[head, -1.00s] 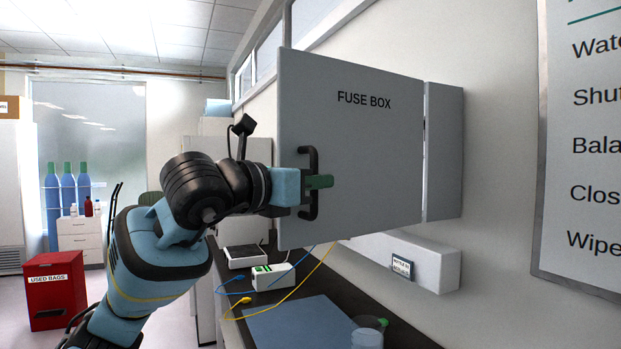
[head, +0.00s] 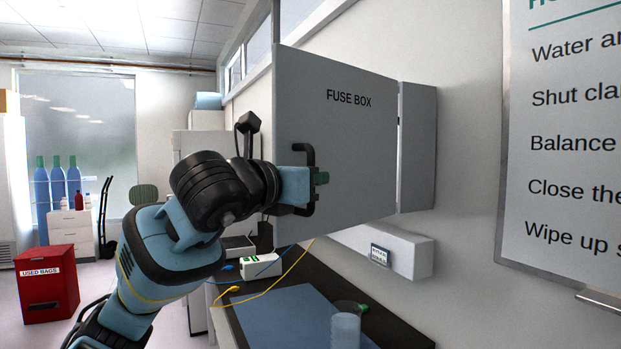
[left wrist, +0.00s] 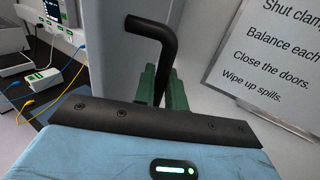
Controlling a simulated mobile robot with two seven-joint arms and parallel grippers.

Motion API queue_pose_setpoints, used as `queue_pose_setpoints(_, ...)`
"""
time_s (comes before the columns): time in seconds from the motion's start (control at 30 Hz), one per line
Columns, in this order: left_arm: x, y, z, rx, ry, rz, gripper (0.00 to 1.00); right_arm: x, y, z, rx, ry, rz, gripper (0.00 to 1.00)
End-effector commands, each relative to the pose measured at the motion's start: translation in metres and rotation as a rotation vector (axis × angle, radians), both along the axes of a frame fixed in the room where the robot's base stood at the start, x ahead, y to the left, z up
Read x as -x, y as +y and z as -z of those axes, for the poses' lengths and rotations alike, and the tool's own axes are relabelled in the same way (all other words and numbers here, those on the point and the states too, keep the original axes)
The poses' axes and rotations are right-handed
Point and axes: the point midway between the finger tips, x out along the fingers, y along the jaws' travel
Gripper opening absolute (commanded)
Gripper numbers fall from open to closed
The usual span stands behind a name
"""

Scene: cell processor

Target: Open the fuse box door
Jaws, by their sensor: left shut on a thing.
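The fuse box door (head: 345,150) is a large grey panel marked "FUSE BOX". It stands swung out from the grey box body (head: 417,148) on the wall, with its hinge side at the right. A black bar handle (head: 311,158) is on the door's left part and also shows in the left wrist view (left wrist: 150,28). My left gripper (head: 320,178) is shut on the handle; its green fingers (left wrist: 160,88) close around the bar in the left wrist view. The door's inner side is hidden. My right gripper is in neither view.
A dark counter (head: 290,285) runs below the door, with a white device (head: 260,266), cables and a clear container (head: 345,330). A whiteboard (head: 560,140) hangs at the right. A red bin (head: 47,285) stands at the far left on open floor.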

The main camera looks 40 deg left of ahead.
Motion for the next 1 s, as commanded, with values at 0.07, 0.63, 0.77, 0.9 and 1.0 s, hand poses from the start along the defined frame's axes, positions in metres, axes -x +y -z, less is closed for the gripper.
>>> queue_pose_setpoints(0.07, 0.000, 0.001, -0.001, 0.001, -0.002, -0.001, 0.00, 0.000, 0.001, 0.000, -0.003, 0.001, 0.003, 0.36)
queue_pose_setpoints(0.63, 0.009, 0.000, 0.000, 0.000, -0.003, -0.001, 0.17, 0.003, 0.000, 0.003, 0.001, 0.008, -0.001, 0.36)
queue_pose_setpoints(0.77, 0.028, -0.003, 0.001, -0.003, -0.003, -0.001, 0.17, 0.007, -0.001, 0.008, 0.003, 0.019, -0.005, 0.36)
queue_pose_setpoints(0.9, 0.050, -0.006, 0.001, -0.001, -0.003, -0.002, 0.17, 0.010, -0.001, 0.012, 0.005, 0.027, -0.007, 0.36)
queue_pose_setpoints(1.0, 0.063, -0.007, 0.000, -0.001, -0.003, -0.002, 0.17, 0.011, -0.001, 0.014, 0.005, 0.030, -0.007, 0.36)
